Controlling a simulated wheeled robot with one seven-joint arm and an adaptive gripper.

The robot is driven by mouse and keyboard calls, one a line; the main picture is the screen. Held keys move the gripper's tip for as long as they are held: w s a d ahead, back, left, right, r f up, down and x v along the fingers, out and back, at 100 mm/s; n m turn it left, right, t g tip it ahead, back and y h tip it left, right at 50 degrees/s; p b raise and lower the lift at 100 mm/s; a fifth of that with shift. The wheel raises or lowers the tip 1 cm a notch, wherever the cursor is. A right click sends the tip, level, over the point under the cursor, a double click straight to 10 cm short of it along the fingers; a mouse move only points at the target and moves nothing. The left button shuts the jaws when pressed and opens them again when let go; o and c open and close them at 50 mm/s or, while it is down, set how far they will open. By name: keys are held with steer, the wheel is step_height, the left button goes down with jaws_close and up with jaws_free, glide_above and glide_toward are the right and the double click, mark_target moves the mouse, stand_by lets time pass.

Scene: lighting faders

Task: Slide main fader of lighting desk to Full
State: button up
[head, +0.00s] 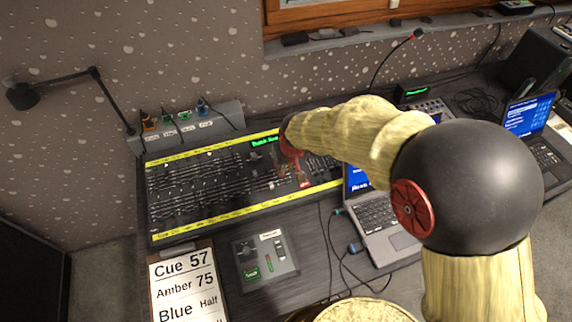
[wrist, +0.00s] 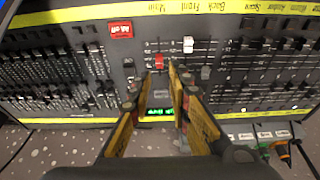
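The lighting desk (head: 215,205) is a black panel of faders between yellow label strips; it fills much of the wrist view. There, a red fader cap (wrist: 159,62) sits in a slot below the handwritten label that seems to read Main. A white cap (wrist: 188,45) and a grey cap (wrist: 205,73) are in the slots to its right. My gripper (wrist: 162,72) is open, its two fingertips apart with the red cap at or just beyond the gap. Contact cannot be told. In the head view my gripper (head: 292,165) hangs over the desk's right part, and my arm hides some of it.
A red button (wrist: 120,30) lies near the red cap, and a green display (wrist: 160,112) is partly behind my fingers. A laptop (head: 380,215), a small control box (head: 262,262) and a cue sheet (head: 185,285) surround the desk. A gooseneck lamp (head: 25,95) stands at the left.

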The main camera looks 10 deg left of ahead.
steer(key=shift+b+x, duration=1.95)
steer(key=shift+x, duration=1.85)
steer(key=c, duration=0.4)
jaws_close()
steer(key=shift+w+a+r, duration=0.1)
steer(key=shift+w+a, duration=0.2)
steer(key=shift+w, duration=0.35)
steer(key=shift+w+a+r, duration=0.1)
steer(key=shift+w+a, duration=0.25)
steer(key=shift+w, duration=0.35)
steer(key=shift+o, duration=1.9)
jaws_free()
